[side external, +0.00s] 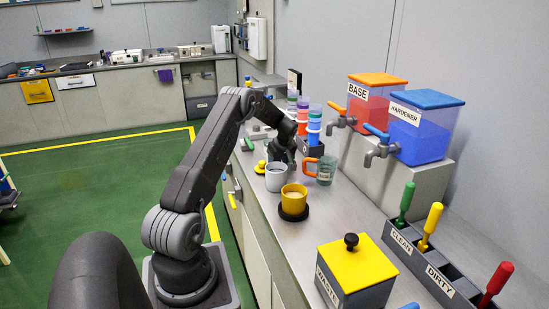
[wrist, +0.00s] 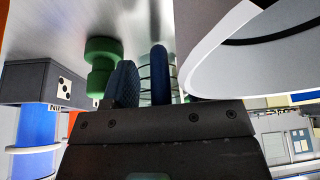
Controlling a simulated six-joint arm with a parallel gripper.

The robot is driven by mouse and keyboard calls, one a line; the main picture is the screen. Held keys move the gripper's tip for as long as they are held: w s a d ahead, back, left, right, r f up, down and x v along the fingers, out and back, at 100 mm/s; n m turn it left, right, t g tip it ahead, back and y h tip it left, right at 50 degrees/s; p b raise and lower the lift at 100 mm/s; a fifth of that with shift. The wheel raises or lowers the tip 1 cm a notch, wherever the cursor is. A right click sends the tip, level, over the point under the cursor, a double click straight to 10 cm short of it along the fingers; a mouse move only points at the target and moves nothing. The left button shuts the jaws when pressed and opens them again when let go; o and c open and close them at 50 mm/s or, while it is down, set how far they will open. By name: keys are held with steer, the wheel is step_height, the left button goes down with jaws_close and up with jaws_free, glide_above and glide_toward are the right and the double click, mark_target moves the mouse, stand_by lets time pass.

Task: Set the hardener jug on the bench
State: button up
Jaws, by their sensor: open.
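My gripper (side external: 284,160) is over the bench (side external: 330,215), low among the cups. Faint clear rings beside the handle look like a see-through jug, which may be the hardener jug. In the side view this jug is hidden by my gripper or cannot be picked out. I cannot tell whether its base touches the bench. The hardener dispenser (side external: 424,128), with blue lid and tap, stands on a raised block at right.
A pale grey cup (side external: 276,179) is close to my gripper and fills the wrist view's right side (wrist: 225,60). A yellow cup (side external: 294,197) on a black disc and a clear jug with an orange handle (side external: 324,172) stand nearby. A green part (wrist: 101,58) is left of my fingers.

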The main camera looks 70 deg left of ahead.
steer(key=shift+c, duration=0.4)
jaws_close()
steer(key=shift+r, duration=0.15)
